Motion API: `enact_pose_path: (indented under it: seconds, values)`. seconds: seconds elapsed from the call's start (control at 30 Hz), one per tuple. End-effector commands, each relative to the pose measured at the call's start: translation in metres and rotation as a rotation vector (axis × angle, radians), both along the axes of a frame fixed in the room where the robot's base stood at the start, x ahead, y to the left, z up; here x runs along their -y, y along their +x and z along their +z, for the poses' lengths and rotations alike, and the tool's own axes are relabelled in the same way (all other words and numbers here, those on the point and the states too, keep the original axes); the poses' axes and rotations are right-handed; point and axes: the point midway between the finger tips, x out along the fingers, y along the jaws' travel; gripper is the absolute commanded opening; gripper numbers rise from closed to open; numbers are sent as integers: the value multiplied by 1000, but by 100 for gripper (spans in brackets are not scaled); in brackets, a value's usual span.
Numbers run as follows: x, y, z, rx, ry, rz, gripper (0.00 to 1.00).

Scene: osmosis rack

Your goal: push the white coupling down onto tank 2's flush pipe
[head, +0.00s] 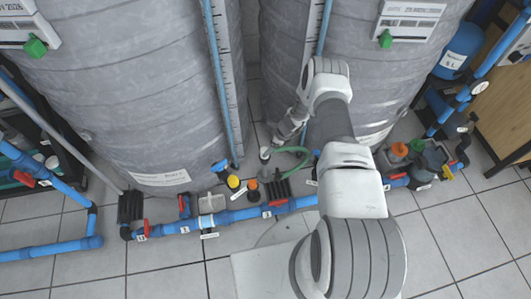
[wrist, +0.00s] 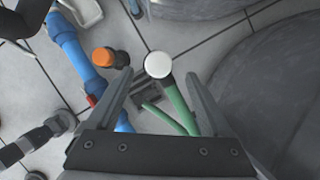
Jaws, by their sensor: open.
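The white coupling (wrist: 158,65) shows from above in the wrist view as a round white disc with a green hose (wrist: 180,108) running off its side. In the head view it is the pale top (head: 265,153) on the floor between the two grey tanks, with the green hose (head: 293,162) beside it. My gripper (wrist: 158,76) is open, and the disc appears between and slightly beyond its fingertips. No contact can be made out. In the head view my gripper (head: 276,143) is small, close to the coupling. The flush pipe under the coupling is hidden.
An orange-capped fitting (wrist: 103,56) stands just left of my left finger. The blue pipe (head: 245,214) with red valve handles runs along the floor in front of the tanks. The large grey tanks (head: 130,90) and (head: 385,80) crowd both sides.

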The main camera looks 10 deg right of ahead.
Motion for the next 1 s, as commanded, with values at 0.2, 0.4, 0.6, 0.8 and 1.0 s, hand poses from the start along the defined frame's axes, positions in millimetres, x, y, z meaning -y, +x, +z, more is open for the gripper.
enact_pose_path:
  seconds: [0.2,0.4,0.6,0.8,1.0]
  values:
    - [-11,4,-24,-1,1,3,84]
    - [-20,11,-47,0,-1,1,84]
    - [-21,11,-46,0,0,0,84]
    - [-21,11,-46,0,0,0,77]
    - [-21,11,-46,0,0,0,41]
